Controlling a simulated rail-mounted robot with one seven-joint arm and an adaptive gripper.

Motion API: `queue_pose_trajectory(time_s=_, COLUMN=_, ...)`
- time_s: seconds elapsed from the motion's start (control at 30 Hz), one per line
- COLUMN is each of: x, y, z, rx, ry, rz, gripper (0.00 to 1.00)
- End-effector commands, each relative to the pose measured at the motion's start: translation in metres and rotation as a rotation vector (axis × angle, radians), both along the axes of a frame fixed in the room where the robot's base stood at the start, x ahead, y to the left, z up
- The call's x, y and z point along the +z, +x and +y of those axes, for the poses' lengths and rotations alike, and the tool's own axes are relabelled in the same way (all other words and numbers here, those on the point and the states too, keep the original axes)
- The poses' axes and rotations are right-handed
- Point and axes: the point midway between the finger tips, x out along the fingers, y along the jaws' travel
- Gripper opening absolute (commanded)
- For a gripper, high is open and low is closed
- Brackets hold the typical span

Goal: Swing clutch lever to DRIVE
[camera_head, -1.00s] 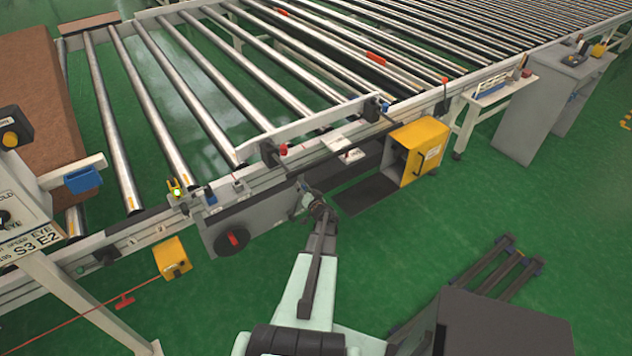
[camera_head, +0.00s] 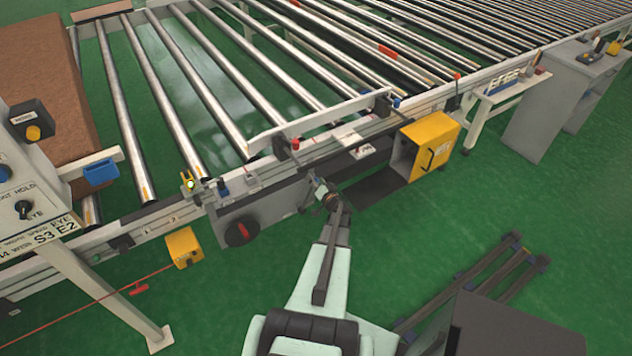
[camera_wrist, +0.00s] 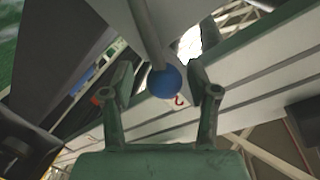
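A lever with a blue ball knob (camera_wrist: 164,82) on a grey rod shows in the wrist view. My gripper (camera_wrist: 163,80) has its two fingers apart, one on each side of the knob. A gap shows between the knob and each finger, so it does not look gripped. In the head view my gripper (camera_head: 324,190) is at the conveyor's near side, right of the grey box (camera_head: 268,205) with a round black-and-red switch. The lever cannot be made out there. No DRIVE marking is readable.
The roller conveyor (camera_head: 180,110) spans the back. A yellow open box (camera_head: 430,145) stands right of my gripper. A control panel (camera_head: 28,212) is at the left, with a small yellow box (camera_head: 184,247) on a red cord. Green floor at the right front is mostly free.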

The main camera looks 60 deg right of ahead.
Motion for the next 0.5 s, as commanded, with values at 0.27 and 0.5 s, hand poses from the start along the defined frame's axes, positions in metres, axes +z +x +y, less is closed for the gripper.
queue_pose_trajectory(time_s=0.27, x=0.001, y=-0.003, z=0.003, rx=0.001, ry=0.0, rz=0.001, gripper=0.59)
queue_pose_trajectory(time_s=0.5, x=0.006, y=-0.026, z=0.023, rx=0.0, ry=0.0, rz=0.002, gripper=0.59)
